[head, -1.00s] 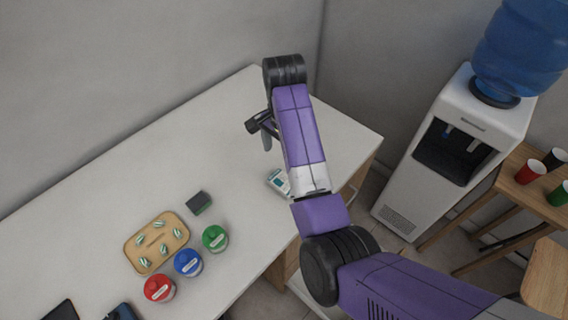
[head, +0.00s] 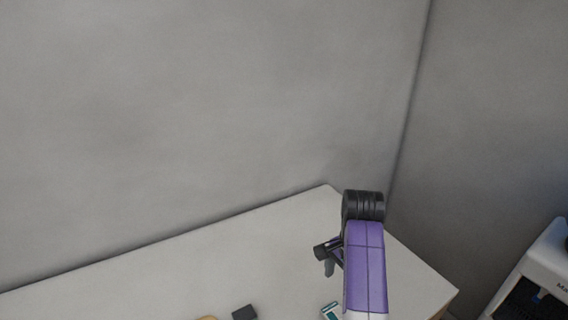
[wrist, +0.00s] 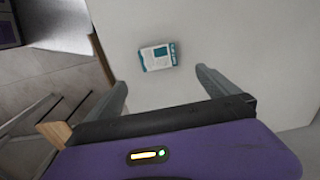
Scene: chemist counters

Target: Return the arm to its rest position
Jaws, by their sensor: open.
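My gripper (wrist: 161,84) is open and empty in the wrist view, its two grey fingers spread wide apart. In the head view the gripper (head: 329,266) hangs to the left of my purple arm, above the white counter (head: 240,265). A small white and teal box (wrist: 158,56) lies on the counter ahead of the fingers, apart from them. The box also shows at the bottom edge of the head view (head: 331,311), partly hidden by my arm.
A dark block (head: 244,312) and a sliver of a tan tray (head: 207,318) show at the bottom of the head view. Grey walls (head: 200,110) meet in a corner behind the counter. A white water dispenser (head: 540,270) stands at the right, partly out of frame.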

